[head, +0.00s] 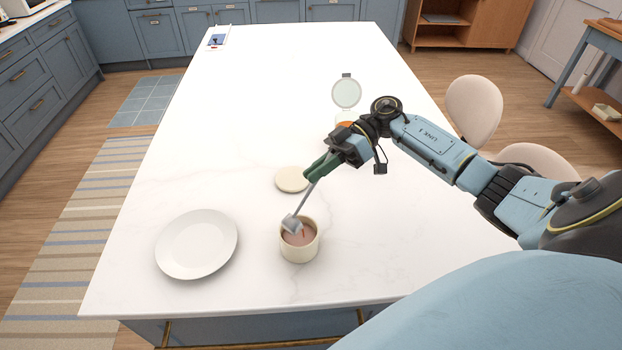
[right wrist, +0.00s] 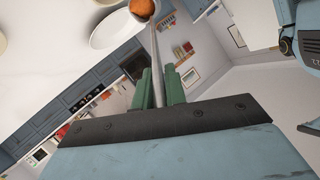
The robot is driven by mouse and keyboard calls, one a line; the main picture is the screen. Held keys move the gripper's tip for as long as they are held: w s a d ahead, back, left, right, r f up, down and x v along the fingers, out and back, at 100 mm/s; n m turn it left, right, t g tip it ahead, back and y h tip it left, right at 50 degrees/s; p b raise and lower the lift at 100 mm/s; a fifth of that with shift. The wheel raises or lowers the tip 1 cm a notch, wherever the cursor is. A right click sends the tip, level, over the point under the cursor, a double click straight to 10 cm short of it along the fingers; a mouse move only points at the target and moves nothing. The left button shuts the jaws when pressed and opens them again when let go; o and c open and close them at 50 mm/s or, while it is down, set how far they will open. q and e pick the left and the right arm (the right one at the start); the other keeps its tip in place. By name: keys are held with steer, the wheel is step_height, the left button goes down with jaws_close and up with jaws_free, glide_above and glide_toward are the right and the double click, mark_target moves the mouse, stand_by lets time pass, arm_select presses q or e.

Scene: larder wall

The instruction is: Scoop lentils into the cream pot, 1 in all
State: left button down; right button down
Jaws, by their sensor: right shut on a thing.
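The cream pot (head: 299,252) stands upright and open near the table's front edge, with a brownish-pink inside. My right gripper (head: 317,170) is above and behind it, its green fingers shut on the handle of a grey metal scoop (head: 291,222). The scoop slants down, its head over the pot's back-left rim; I cannot tell if they touch. In the right wrist view, the scoop's handle (right wrist: 156,62) runs between the fingers, and orange lentils (right wrist: 143,8) show in its head. A glass jar with orange lentils (head: 345,123) stands behind my gripper, partly hidden, its lid (head: 346,93) raised.
A round cream lid (head: 292,179) lies flat behind the pot. A white plate (head: 197,244) lies left of the pot. The white table (head: 250,95) is otherwise mostly clear, with a small framed item (head: 217,39) at its far left corner. Chairs (head: 474,108) stand on the right.

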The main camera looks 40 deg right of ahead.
steer(key=w+d+f+m+y+b, duration=0.1)
steer(key=d+f+y+b, duration=0.4)
steer(key=b, duration=0.6)
steer(key=shift+f+y, duration=0.2)
steer(key=shift+y, duration=0.5)
stand_by(0.9)
